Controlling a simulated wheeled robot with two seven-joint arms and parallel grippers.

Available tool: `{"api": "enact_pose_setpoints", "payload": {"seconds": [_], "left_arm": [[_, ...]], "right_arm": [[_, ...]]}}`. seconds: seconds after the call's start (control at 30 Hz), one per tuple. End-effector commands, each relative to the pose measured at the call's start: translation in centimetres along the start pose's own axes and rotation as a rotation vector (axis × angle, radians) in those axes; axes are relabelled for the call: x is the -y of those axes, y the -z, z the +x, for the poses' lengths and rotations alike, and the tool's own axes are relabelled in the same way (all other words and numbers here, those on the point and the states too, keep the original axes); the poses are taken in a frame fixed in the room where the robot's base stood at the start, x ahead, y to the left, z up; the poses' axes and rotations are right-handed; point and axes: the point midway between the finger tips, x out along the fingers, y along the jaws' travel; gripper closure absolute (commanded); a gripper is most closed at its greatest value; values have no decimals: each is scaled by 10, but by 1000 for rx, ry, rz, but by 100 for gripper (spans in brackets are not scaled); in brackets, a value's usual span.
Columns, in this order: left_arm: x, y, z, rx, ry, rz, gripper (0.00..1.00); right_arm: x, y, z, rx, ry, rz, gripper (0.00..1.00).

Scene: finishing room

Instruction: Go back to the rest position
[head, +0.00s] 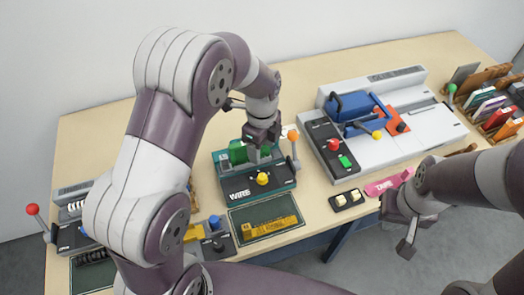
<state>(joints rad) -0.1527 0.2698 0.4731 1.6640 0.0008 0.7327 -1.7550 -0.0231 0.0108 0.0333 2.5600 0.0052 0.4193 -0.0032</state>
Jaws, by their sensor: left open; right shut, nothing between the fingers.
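My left arm arches in from the left. Its gripper (262,148) is open and points down over the teal WIRE machine (236,187), close to the green part on it. I cannot tell whether its fingers touch the machine, and the gripper hides part of it. My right gripper (405,246) is shut and empty. It hangs at the right, by the table's front edge, with the floor behind it.
The wooden table (380,58) holds a grey machine with a blue clamp (350,106), a black switch box (346,199), a pink TAPE strip (388,183) and a dark mat with a yellow block (268,226). A red-knobbed lever (33,210) stands left. Book racks (490,98) stand right.

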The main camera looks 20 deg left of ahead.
Motion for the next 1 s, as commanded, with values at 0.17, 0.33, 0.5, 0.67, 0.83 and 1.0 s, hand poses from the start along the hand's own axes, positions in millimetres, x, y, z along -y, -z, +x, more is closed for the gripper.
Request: {"api": "enact_pose_setpoints", "payload": {"seconds": [0.17, 0.33, 0.5, 0.67, 0.83, 1.0], "left_arm": [[0, 0, 0, 0, 0, 0, 41], [0, 0, 0, 0, 0, -1, 41], [0, 0, 4, 0, 14, -287, 41], [-48, 4, 5, -6, 16, -1025, 41], [-118, 3, -15, -40, 55, -1735, 41], [-155, 1, -31, -73, 95, -1877, 41]], "right_arm": [[0, 0, 0, 0, 0, 0, 100], [0, 0, 0, 0, 0, 0, 100], [0, 0, 0, 0, 0, 0, 100], [0, 0, 0, 0, 0, 0, 100], [0, 0, 0, 0, 0, 0, 100], [0, 0, 0, 0, 0, 0, 100]]}}
